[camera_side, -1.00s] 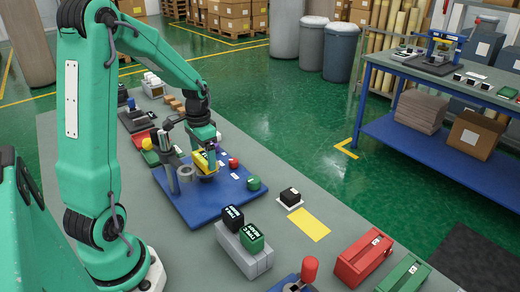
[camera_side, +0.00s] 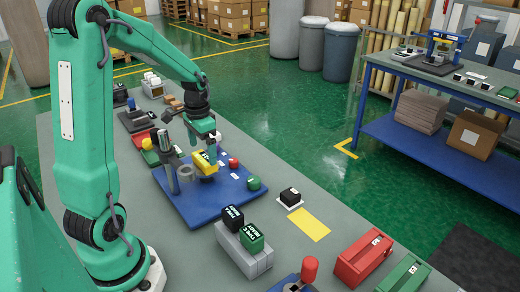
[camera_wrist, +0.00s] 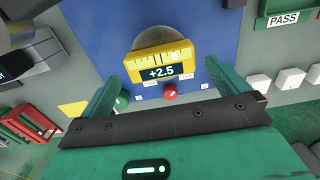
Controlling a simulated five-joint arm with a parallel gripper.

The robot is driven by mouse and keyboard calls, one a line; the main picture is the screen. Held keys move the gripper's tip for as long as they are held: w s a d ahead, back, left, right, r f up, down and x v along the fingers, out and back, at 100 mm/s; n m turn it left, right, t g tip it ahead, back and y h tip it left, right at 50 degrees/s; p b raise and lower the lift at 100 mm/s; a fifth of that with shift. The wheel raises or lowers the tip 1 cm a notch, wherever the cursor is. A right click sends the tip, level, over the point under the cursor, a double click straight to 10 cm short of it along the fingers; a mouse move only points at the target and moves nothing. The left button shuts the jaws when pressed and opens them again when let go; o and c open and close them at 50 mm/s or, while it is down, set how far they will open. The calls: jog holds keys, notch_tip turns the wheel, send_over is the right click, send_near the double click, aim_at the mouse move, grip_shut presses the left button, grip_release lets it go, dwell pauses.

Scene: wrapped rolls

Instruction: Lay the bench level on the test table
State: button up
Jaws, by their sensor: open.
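The yellow bench level (camera_wrist: 160,62) has a scale along its top and a dark display reading +2.5. It lies across a round grey disc (camera_wrist: 167,37), apparently the test table, on the blue base plate (camera_wrist: 92,30). In the side view the level (camera_side: 206,166) sits below my gripper (camera_side: 208,143), and most of the disc is hidden. In the wrist view my gripper (camera_wrist: 162,72) is open, with one green finger beyond each end of the level. The fingers appear clear of it.
A grey post (camera_side: 168,155) and a grey ring (camera_side: 188,172) stand left of the level. A red knob (camera_side: 233,163) and a green knob (camera_side: 254,183) are to its right. Black and green blocks (camera_side: 251,238) stand in front of the plate.

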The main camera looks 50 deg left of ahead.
jog(key=shift+r, duration=2.75)
jog(key=s+d+r+t, duration=0.2)
jog(key=s+d, duration=0.1)
jog(key=d, duration=0.3)
jog(key=s+d+r+t, duration=0.1)
jog(key=s+d+r, duration=0.2)
jog(key=d, duration=0.4)
jog(key=s+d+r+t, duration=0.2)
jog(key=s+d, duration=0.1)
jog(key=d, duration=0.4)
jog(key=shift+s+r+t, duration=0.25)
jog(key=shift+r+t, duration=0.05)
